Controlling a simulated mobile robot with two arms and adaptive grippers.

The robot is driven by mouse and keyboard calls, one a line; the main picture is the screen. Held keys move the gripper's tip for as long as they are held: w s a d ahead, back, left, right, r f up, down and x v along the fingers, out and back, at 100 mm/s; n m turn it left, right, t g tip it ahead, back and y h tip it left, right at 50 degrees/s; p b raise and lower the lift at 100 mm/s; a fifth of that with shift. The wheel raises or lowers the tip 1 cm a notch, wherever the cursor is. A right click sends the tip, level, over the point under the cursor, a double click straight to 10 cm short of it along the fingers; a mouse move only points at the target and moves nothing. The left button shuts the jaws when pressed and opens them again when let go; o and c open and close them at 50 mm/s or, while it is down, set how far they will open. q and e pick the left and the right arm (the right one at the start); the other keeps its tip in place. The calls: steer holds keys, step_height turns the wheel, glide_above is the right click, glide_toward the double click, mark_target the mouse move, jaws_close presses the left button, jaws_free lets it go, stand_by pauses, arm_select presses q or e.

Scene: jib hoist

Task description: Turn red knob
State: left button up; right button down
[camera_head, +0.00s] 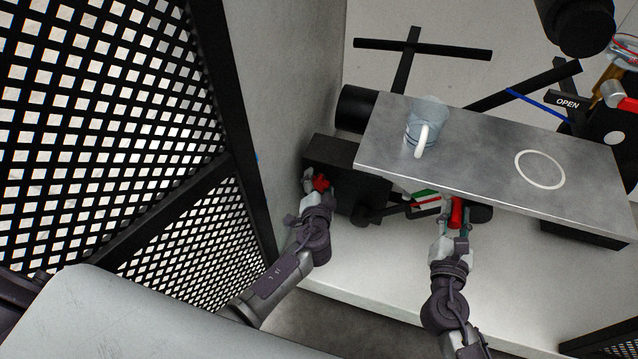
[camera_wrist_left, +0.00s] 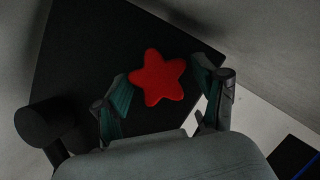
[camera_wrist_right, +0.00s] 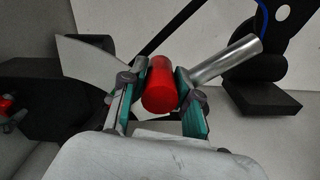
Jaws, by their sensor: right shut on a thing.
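The red star-shaped knob (camera_head: 321,183) sits on the front of a black box (camera_head: 345,172) under the left end of the metal shelf. My left gripper (camera_head: 314,184) is at the knob. In the left wrist view, the knob (camera_wrist_left: 159,77) lies between the two green-padded fingers, which are open, with a gap on the right side. My right gripper (camera_head: 453,215) is below the shelf's front edge. In the right wrist view, it is shut on a red cylindrical grip (camera_wrist_right: 160,85), with one finger on each side.
A grey wall stands left of the black box, beside a black mesh panel (camera_head: 100,120). An "OPEN" sign (camera_head: 567,103) is at the right.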

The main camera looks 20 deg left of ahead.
arm_select(q)
steer(key=c, duration=0.9)
steer(key=shift+o, duration=0.2)
steer(key=m+t+y, duration=0.1)
steer(key=m, duration=0.2)
steer(key=shift+f, duration=0.1)
steer(key=m+t+y, duration=0.1)
steer(key=m, duration=0.4)
steer(key=m+t, duration=0.1)
steer(key=m, duration=0.1)
steer(key=shift+f+t+y, duration=0.1)
steer(key=shift+t+y, duration=0.2)
steer(key=shift+y, duration=0.1)
steer(key=shift+m+t+h, duration=0.3)
steer(key=shift+m+t, duration=0.5)
steer(key=shift+m, duration=1.4)
